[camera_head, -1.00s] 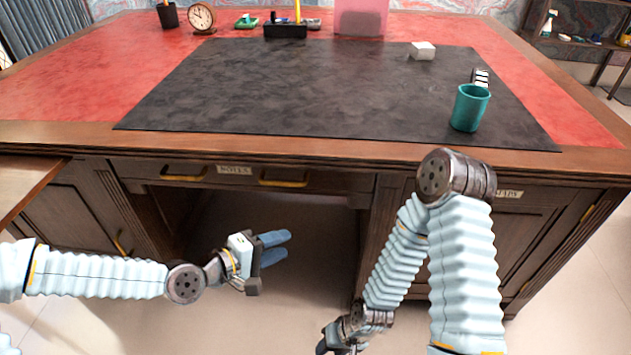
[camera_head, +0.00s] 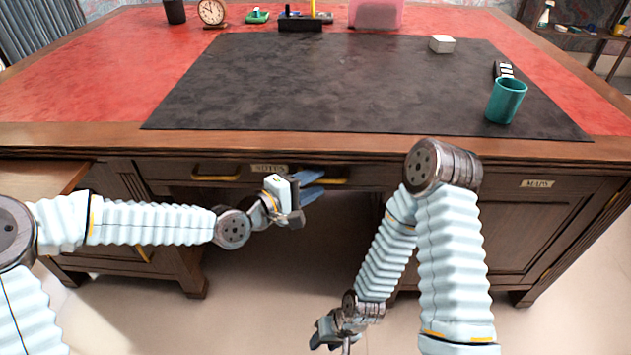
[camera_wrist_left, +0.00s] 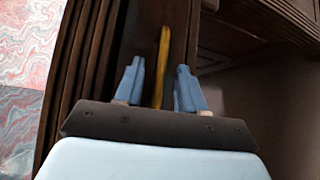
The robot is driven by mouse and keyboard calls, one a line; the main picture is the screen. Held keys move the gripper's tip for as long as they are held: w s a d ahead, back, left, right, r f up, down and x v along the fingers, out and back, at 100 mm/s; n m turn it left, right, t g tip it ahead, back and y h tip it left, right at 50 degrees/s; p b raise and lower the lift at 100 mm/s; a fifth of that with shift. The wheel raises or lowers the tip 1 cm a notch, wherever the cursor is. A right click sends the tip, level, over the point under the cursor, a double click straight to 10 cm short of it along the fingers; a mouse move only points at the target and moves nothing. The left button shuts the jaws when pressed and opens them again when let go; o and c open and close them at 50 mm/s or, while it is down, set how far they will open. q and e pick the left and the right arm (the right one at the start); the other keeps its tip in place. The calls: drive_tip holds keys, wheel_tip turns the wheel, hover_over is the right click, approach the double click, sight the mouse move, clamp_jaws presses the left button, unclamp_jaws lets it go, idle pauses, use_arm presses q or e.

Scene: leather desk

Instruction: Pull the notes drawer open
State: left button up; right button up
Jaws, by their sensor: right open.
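The notes drawer (camera_head: 376,175) is a dark wood front under the desk's edge, with a NOTES label (camera_head: 270,169) between two brass handles. It looks shut. The left handle (camera_head: 216,178) is clear. The right handle (camera_head: 335,181) is partly hidden behind my left gripper (camera_head: 312,187). In the left wrist view, that gripper's blue fingers (camera_wrist_left: 160,85) are apart, with the brass handle (camera_wrist_left: 162,62) showing between them. I cannot tell whether they touch it. My right gripper (camera_head: 328,338) is low in front of the desk, small in view, open and away from the drawer.
The desk's wooden front edge (camera_head: 330,144) overhangs the drawer. Below the drawer is an open knee space. A MAPS door (camera_head: 537,184) is at the right. A teal cup (camera_head: 506,102), a white box (camera_head: 441,44) and a clock (camera_head: 211,12) stand on the desktop.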

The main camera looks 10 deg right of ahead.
use_arm(q)
drive_tip(key=shift+w+d+f, duration=0.1)
drive_tip(key=shift+w+d, duration=0.1)
drive_tip(key=shift+d, duration=0.3)
clamp_jaws()
drive_tip(key=shift+s, duration=0.1)
